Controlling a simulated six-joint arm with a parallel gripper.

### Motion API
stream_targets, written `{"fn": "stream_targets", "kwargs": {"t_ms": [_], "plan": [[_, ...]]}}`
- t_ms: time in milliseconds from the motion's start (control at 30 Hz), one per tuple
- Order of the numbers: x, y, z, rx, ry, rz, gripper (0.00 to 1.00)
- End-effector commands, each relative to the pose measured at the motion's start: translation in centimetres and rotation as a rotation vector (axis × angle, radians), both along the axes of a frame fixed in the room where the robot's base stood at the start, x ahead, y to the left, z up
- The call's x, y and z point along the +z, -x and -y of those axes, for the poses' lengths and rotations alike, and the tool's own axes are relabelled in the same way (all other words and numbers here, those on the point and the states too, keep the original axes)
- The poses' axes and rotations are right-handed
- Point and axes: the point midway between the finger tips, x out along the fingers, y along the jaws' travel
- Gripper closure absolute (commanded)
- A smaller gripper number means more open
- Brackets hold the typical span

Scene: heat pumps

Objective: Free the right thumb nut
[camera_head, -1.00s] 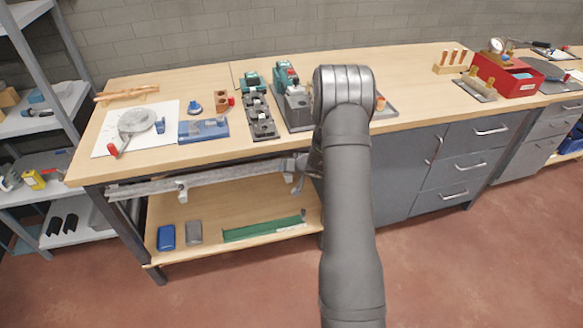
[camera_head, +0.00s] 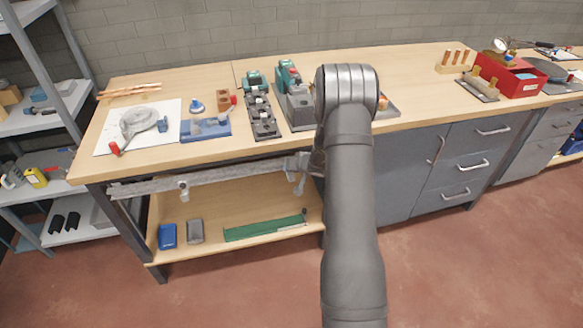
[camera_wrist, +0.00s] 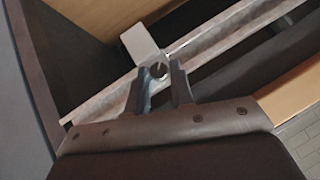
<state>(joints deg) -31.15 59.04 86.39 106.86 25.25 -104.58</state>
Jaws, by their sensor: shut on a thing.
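A long grey metal rail (camera_head: 235,174) runs under the front edge of the workbench. The left thumb nut (camera_head: 184,190) hangs below the rail near its left part. The right thumb nut (camera_head: 300,184) hangs near the rail's right end, beside my arm. In the wrist view, the rail (camera_wrist: 222,38) crosses diagonally, with a pale flat plate (camera_wrist: 140,40) beside it. My gripper (camera_wrist: 165,74) has its two fingers around a small round metal part at the rail, apparently the right thumb nut (camera_wrist: 158,70). In the head view my arm hides most of the gripper.
The workbench top (camera_head: 420,85) carries a blue fixture (camera_head: 205,130), dark blocks and green-topped pumps (camera_head: 288,75). The lower shelf (camera_head: 210,250) holds a blue box, a grey box and a green strip. Grey drawers (camera_head: 470,160) stand to the right of my arm.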

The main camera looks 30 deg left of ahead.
Motion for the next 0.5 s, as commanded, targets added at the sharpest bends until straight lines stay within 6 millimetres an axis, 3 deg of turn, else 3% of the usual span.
{"fn": "stream_targets", "kwargs": {"t_ms": [500], "plan": [[0.54,-0.14,-0.54,0.000,0.088,0.104,1.00]]}}
